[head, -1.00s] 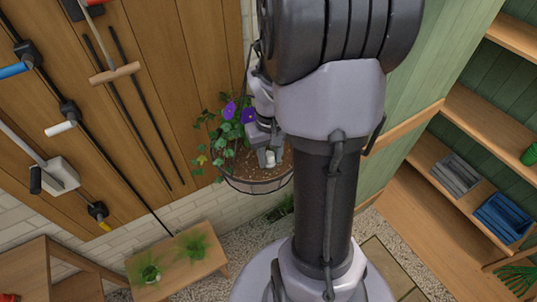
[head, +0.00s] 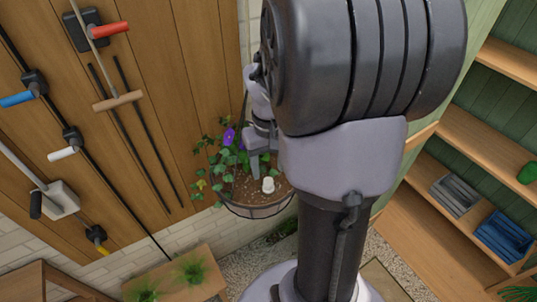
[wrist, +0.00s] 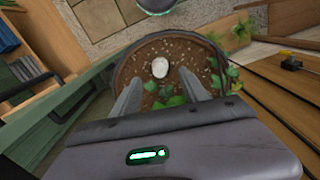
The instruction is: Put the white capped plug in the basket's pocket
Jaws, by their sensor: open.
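The white capped plug (head: 268,185) stands upright in the brown soil of the hanging basket (head: 257,210). In the wrist view the plug (wrist: 160,67) shows its round white top, inside the rim of the basket (wrist: 116,75). Its lower part is sunk in or hidden by the soil, and I cannot make out the pocket's edge. My gripper (wrist: 162,84) is open and empty above the soil, its fingers apart with the plug beyond their tips. In the head view my gripper (head: 256,163) is above and left of the plug, partly hidden by my arm.
Leafy plants with purple flowers (head: 229,136) fill the basket's left and back. A wooden wall with hanging tools (head: 60,200) is at left. A low bench (head: 200,265) with grassy plants stands below. Shelves with a grey crate (head: 455,195) and a blue crate (head: 503,236) are at right.

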